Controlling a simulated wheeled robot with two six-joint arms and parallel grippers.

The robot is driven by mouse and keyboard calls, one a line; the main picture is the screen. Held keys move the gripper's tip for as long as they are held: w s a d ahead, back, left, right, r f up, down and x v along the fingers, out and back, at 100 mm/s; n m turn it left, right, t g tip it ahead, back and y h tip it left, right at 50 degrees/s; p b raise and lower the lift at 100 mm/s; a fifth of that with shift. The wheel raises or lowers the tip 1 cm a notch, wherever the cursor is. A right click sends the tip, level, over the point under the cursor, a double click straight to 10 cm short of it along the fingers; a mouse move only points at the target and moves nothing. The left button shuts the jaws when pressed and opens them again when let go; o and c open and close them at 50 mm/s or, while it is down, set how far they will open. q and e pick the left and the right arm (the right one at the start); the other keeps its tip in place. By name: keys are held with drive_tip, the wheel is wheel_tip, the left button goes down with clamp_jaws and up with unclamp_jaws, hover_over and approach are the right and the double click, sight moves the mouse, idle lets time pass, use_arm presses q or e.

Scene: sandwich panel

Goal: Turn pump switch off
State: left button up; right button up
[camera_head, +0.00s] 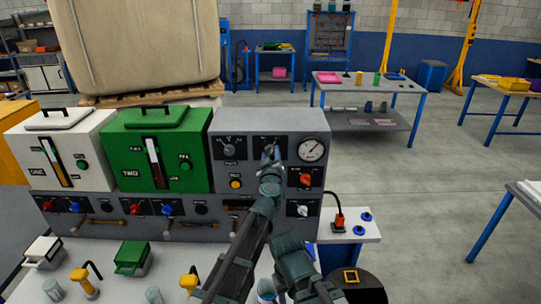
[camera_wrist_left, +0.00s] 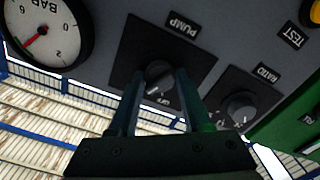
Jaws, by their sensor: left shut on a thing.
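The pump switch (camera_wrist_left: 158,72) is a dark round knob on a black plate under the label PUMP in the left wrist view. My left gripper (camera_wrist_left: 166,75) has a finger on each side of it and is shut on it. The wrist picture is turned over. Part of an OFF mark shows between the fingers, but I cannot tell which way the knob points. In the head view my left gripper (camera_head: 271,155) reaches the top middle of the grey control panel (camera_head: 262,121) and hides most of the knob.
The ratio knob (camera_wrist_left: 240,108) sits beside the pump plate. The pressure gauge (camera_head: 312,149) is on its other side. A red switch (camera_head: 305,180) and a white-handled switch (camera_head: 302,210) are below the gauge. The green box (camera_head: 155,150) stands left of the panel.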

use_arm(q)
clamp_jaws()
drive_tip(key=n, duration=0.5)
drive_tip(key=shift+n, duration=0.4)
drive_tip(key=n, duration=0.5)
drive_tip(key=shift+n, duration=0.7)
drive_tip(key=o, duration=1.2)
unclamp_jaws()
drive_tip(key=shift+r, duration=0.1)
drive_tip(key=shift+s, duration=0.1)
